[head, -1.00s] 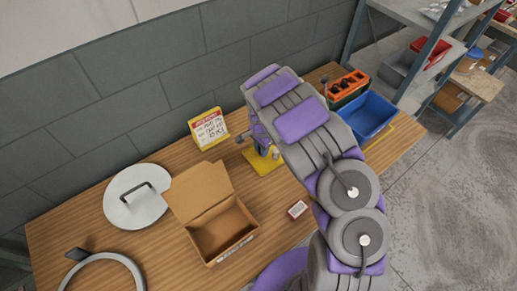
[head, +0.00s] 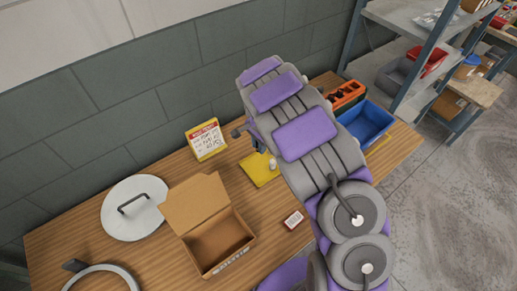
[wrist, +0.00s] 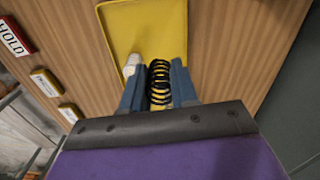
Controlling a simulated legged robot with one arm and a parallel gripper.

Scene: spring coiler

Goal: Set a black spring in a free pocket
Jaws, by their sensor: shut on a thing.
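In the wrist view, the black spring (wrist: 160,88) is between the two blue-grey fingers of my gripper (wrist: 158,67), which is shut on it. The coil's axis runs roughly along the fingers. A yellow tray (wrist: 145,25) lies beyond the fingertips, and its bare floor fills the upper middle. A small white object (wrist: 132,64) shows beside the left finger. An orange-topped holder (head: 347,95) with dark openings stands at the back right; I cannot tell which openings are free.
A blue bin (head: 368,122) stands beside the holder. An open cardboard box (head: 213,240), a white lid (head: 134,208), a ring (head: 100,275), a sign (head: 206,140) and a small red-and-white box (head: 293,219) are on the wooden table (head: 160,245). A wall rises behind.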

